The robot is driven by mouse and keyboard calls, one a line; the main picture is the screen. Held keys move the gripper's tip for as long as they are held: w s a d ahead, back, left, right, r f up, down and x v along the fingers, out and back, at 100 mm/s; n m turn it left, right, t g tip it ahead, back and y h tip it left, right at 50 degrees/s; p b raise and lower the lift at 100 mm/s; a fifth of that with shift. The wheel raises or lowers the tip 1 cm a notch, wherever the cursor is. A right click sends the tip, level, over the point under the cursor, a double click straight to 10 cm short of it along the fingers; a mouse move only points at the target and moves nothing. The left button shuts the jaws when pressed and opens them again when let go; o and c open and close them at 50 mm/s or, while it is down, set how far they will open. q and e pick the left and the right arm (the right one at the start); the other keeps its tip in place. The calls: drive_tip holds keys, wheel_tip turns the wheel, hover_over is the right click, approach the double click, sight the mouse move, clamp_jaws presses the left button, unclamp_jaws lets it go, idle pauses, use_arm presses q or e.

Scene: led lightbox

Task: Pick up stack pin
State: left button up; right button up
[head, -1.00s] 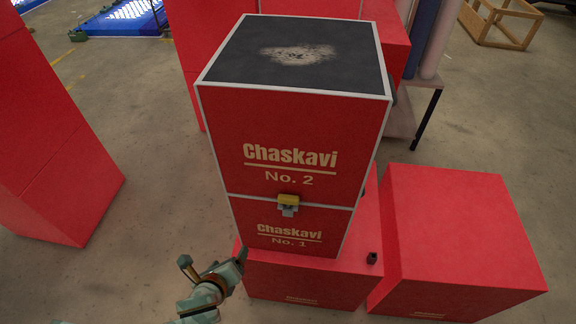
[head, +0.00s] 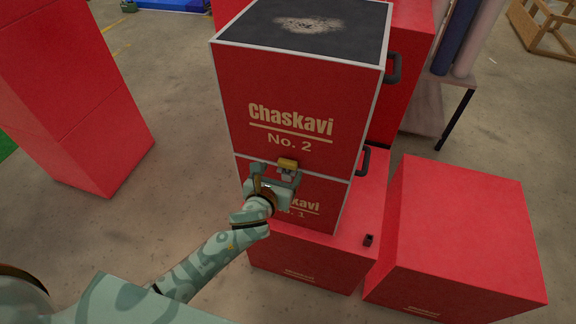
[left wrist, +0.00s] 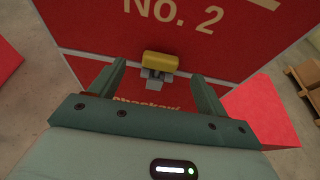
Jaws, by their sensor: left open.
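The stack pin, with a yellow top (head: 287,163) and a grey lower part, sits on the front face at the seam between the red Chaskavi No. 2 box (head: 290,110) and the No. 1 box (head: 318,203) under it. My left gripper (head: 277,175) is open in front of the seam, its fingers pointing at the box face. In the left wrist view the yellow pin top (left wrist: 160,63) shows between the two spread fingers (left wrist: 158,72), apart from both. My arm hides part of the No. 1 label. My right gripper is not in view.
The two boxes stand on a wider red block (head: 315,265). A small dark piece (head: 368,240) lies on that block, right of the stack. Another red block (head: 455,235) stands at the right, and tall red blocks (head: 75,95) at the left. The floor between them is clear.

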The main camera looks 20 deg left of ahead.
sight(287, 165)
use_arm(q)
drive_tip(key=b+x, duration=0.1)
drive_tip(key=x, duration=0.3)
drive_tip(key=shift+w+d+f, duration=0.15)
drive_tip(key=shift+f, duration=0.05)
drive_tip(key=c, duration=1.1)
drive_tip(key=shift+o, duration=0.2)
drive_tip(key=shift+r, duration=0.15)
drive_tip(key=shift+r+p, duration=0.4)
drive_tip(key=shift+r, duration=0.2)
wheel_tip(287, 165, up, 2)
drive_tip(key=shift+r+p, duration=0.25)
drive_tip(key=shift+p, duration=0.35)
drive_tip(key=s, duration=1.8)
drive_tip(key=shift+a+f, duration=0.15)
drive_tip(key=shift+a, duration=0.2)
drive_tip(key=shift+s, duration=0.1)
